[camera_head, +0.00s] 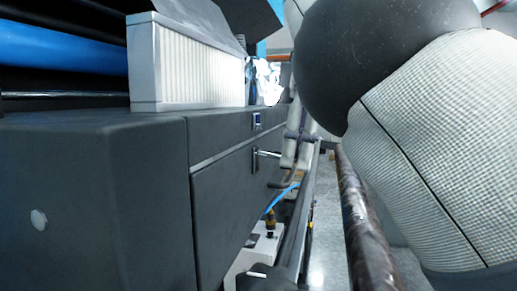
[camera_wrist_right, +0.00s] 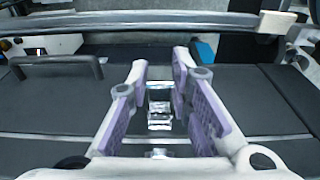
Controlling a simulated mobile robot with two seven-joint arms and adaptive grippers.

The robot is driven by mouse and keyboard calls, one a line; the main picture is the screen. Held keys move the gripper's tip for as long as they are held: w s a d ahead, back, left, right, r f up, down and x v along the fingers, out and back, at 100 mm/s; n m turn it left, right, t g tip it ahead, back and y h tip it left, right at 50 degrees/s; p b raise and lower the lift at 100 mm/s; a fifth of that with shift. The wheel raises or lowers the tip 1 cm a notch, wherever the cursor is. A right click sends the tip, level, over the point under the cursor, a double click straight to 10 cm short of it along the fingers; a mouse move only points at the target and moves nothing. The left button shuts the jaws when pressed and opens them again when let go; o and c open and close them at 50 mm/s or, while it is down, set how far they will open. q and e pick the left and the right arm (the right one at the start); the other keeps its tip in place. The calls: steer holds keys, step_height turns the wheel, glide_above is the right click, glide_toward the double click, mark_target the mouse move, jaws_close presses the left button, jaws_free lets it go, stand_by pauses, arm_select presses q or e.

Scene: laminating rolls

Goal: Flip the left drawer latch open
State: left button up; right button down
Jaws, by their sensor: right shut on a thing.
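A shiny metal latch (camera_wrist_right: 159,108) sits on the dark panel seam in the right wrist view, between the lavender-padded fingers of my right gripper (camera_wrist_right: 160,68). The gripper is shut on this latch; the exact contact is hard to see. In the head view a small metal latch (camera_head: 256,155) stands on the front of the dark drawer cabinet (camera_head: 225,190), with part of my pale right gripper (camera_head: 292,150) close to its right. Whether the latch is flipped cannot be told. My left gripper is not in view.
A dark bar handle (camera_wrist_right: 58,62) lies left of the fingers in the wrist view. A white ribbed box (camera_head: 195,65) stands on the cabinet. My right arm hides much of the right side.

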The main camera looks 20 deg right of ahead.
steer(key=c, duration=1.4)
jaws_free()
steer(key=shift+c, duration=0.2)
